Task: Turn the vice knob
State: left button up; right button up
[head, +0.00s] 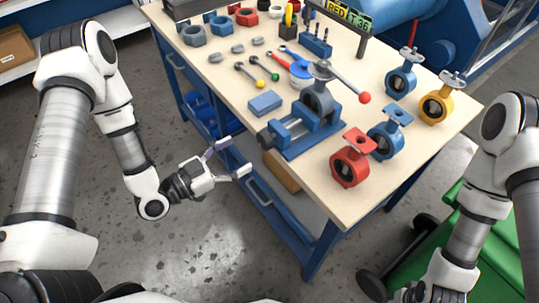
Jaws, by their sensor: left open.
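The blue vice (325,127) stands near the front edge of the workbench. A dark round knob (265,138) is at its left end, close to the table edge. A grey valve body with a long lever ending in a red ball (365,98) sits at the vice. My left gripper (238,157) is open and empty, in front of the bench edge, to the left of and below the knob. It is apart from the vice. My right arm comes in at the lower right, and its fingers are outside the picture.
Red (350,170), blue (380,149) and yellow (430,109) valves stand on the right of the workbench (400,185). A blue block (265,103) lies beside the vice. Hand tools and nuts lie farther back. A green cart (470,215) stands at the right.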

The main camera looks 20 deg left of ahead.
aim_at(261, 143)
pick_arm(q)
jog(key=x, duration=0.7)
jog(key=shift+w+d+f+p, duration=0.2)
jog(key=shift+w+d+p, duration=0.05)
jog(key=shift+d+p, duration=0.05)
jog(key=shift+a, duration=0.1)
jog(key=c, duration=1.2)
